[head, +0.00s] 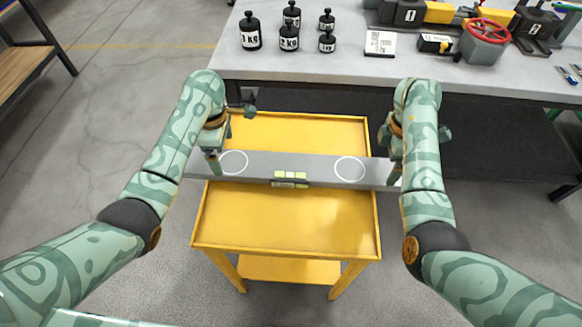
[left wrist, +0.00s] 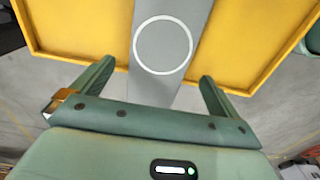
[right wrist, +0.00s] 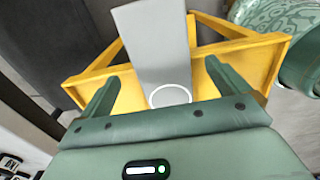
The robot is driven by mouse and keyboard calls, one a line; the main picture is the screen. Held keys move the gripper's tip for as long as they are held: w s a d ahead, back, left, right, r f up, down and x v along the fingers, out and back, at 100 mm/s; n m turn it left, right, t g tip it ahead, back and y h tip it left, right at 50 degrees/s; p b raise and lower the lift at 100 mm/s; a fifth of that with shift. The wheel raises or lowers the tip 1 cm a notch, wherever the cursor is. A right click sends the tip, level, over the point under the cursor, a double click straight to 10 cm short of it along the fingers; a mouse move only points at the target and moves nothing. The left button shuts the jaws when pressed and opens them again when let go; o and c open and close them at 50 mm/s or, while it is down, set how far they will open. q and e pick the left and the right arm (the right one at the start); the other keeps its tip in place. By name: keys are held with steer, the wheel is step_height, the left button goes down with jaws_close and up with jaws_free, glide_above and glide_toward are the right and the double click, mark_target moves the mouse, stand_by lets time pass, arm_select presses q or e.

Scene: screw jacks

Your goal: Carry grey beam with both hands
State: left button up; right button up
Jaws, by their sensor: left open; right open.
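The grey beam (head: 320,169) lies across the yellow cart, its ends reaching past the cart's left and right sides. It has two white rings and a green level vial (head: 290,177) at its middle. My left gripper (head: 214,168) is open at the beam's left end. In the left wrist view the beam (left wrist: 172,50) passes between the spread fingers. My right gripper (head: 395,175) is open at the beam's right end, partly hidden by its arm. In the right wrist view the beam (right wrist: 155,45) lies between the open fingers. I cannot tell whether any finger touches it.
The yellow cart (head: 285,220) has a raised rim and a lower shelf. Behind it a grey workbench (head: 350,68) carries black weights (head: 250,32), a white card (head: 381,43) and a jack with a red handwheel (head: 487,32). A wooden-topped bench (head: 22,60) stands far left. Floor left of the cart is clear.

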mark_target(226, 162)
arm_select(q)
steer(key=shift+f, duration=2.65)
arm_select(e)
steer(key=shift+f, duration=2.6)
